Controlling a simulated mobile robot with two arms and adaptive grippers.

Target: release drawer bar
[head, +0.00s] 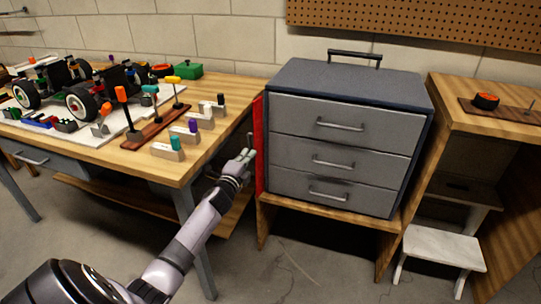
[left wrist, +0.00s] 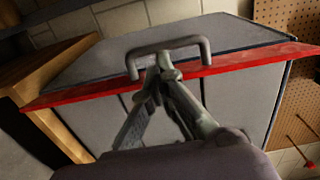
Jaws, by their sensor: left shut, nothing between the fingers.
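A red drawer bar (head: 260,165) runs upright along the left front edge of the grey drawer cabinet (head: 350,85). In the left wrist view the red bar (left wrist: 255,63) crosses in front of the grey drawers, with a grey handle (left wrist: 190,41) on it. My left gripper (head: 246,155) is at the bar's left side; in the left wrist view its fingertips (left wrist: 163,68) come together within the handle's span, close to the bar. The fingers are shut with nothing between them; whether they touch the handle I cannot tell. My right gripper is out of view.
A wooden workbench (head: 225,88) with RC cars and several tools stands left, close to my left arm. The cabinet rests on a low wooden stand (head: 330,212). At right are a wooden table (head: 460,92) and a white step stool (head: 445,247).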

